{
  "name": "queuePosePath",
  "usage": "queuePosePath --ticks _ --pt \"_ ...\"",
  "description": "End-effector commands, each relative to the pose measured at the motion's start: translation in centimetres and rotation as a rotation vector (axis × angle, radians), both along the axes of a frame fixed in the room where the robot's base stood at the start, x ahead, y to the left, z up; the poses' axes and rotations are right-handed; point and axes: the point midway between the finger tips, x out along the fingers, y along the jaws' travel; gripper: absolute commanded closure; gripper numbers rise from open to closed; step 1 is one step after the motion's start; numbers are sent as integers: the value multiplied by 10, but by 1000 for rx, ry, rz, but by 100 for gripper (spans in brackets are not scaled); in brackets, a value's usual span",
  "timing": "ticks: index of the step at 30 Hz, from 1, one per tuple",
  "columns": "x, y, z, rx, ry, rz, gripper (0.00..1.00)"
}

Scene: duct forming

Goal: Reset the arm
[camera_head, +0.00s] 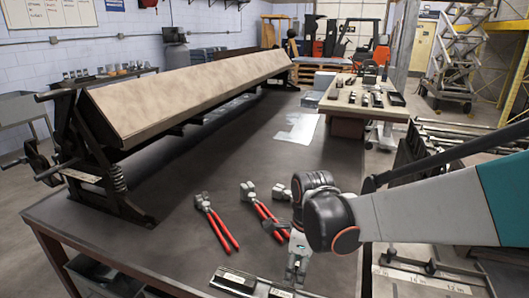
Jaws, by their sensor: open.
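My arm reaches in from the right, over the dark worktable (190,232). My gripper (293,280) hangs low at its end, near the front edge of the table, and is open with nothing seen between its fingers. Its fingertips are small and partly lost against the dark objects there. A pair of red-handled pliers (218,224) lies to the left of it, apart from it. A second red-handled tool (262,212) lies closer, just left of my wrist. Another metal tool head (281,192) shows behind my wrist, partly hidden by it.
A long metal-bending brake (190,90) fills the back left of the table. Dark metal bars (240,282) lie at the front edge beside my gripper. A second table (365,105) with tools stands behind right. Bare tabletop lies left of the pliers.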

Motion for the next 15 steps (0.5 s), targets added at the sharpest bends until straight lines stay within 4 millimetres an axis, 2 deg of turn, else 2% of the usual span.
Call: queuePosePath --ticks 6,15 --pt "-26 -29 44 -36 -135 367 47" --pt "-67 -64 88 -181 -311 896 47"
